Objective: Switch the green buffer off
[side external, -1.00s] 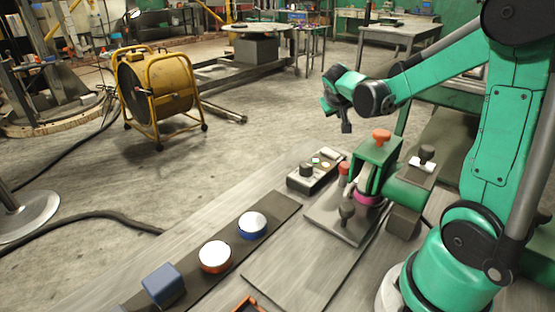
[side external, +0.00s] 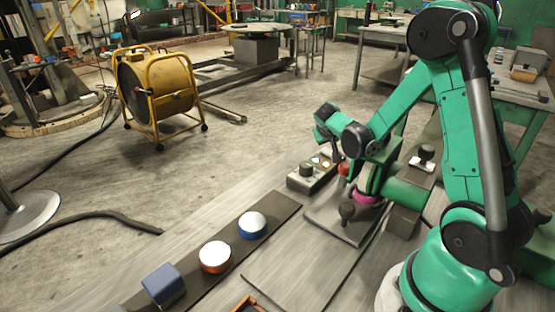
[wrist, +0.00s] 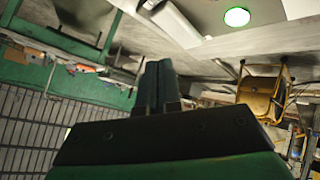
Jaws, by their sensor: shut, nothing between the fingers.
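The green buffer (side external: 408,193) stands on the bench in the side view, with a pink ring (side external: 367,198) at its near end. My arm hides its upper part. Just left of it lies a grey control box (side external: 303,182) with a black knob and small green and pale buttons (side external: 315,160). My gripper (side external: 337,153) points down over the box's right end, close to the buffer; I cannot tell whether it touches anything. In the wrist view my gripper (wrist: 158,66) has its fingers together and empty.
A block with a black knob (side external: 425,153) sits behind the buffer. A black-knobbed post (side external: 347,212) stands on the plate in front. A dark strip holds a blue-rimmed disc (side external: 252,225), an orange-rimmed disc (side external: 215,256) and a blue block (side external: 163,285).

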